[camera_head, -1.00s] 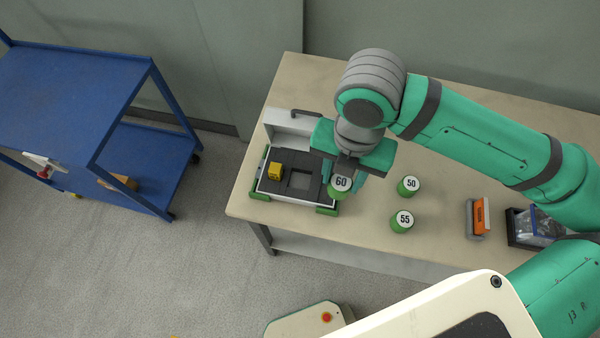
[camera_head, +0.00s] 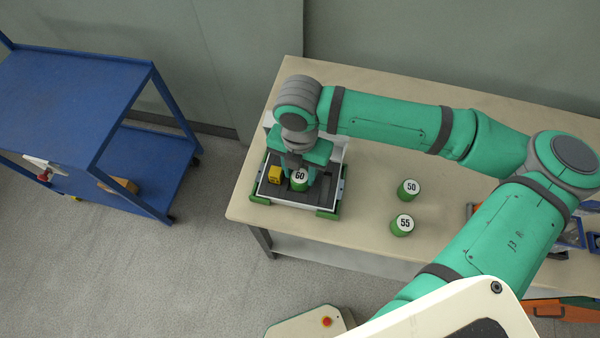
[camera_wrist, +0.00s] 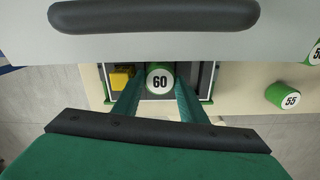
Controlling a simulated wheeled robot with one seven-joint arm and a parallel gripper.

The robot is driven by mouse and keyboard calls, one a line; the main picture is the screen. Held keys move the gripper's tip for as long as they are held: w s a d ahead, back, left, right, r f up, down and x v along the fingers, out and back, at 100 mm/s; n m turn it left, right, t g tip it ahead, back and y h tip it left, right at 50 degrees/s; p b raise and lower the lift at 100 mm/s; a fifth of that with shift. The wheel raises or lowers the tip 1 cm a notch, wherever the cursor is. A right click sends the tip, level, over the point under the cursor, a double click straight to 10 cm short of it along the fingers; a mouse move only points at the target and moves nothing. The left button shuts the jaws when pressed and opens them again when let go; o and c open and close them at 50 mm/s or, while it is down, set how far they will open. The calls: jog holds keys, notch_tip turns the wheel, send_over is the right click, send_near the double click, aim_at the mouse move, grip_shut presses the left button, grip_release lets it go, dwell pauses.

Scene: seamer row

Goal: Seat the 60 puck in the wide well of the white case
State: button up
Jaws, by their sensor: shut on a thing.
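The 60 puck (camera_head: 299,180) is green with a white top. My gripper (camera_head: 299,177) is shut on it, and the fingers flank it in the wrist view (camera_wrist: 160,82). The puck is over the middle of the white case (camera_head: 334,190), whose dark insert (camera_head: 270,190) holds a yellow block (camera_head: 275,174) left of the puck. The wrist view also shows the yellow block (camera_wrist: 122,78). The well under the puck is hidden, and I cannot tell whether the puck touches the insert. The case has green corners.
The 50 puck (camera_head: 409,188) and 55 puck (camera_head: 402,225) stand on the table (camera_head: 365,190) to the right. The case's raised lid (camera_wrist: 180,45), with a dark handle (camera_wrist: 155,14), is close by my gripper. A blue cart (camera_head: 80,85) stands left, across a floor gap.

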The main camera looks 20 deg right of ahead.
aim_at(300, 175)
jog(key=shift+f, duration=0.75)
jog(key=o, duration=0.8)
jog(key=shift+f, duration=0.1)
notch_tip(300, 175, up, 12)
jog(key=shift+r, duration=0.15)
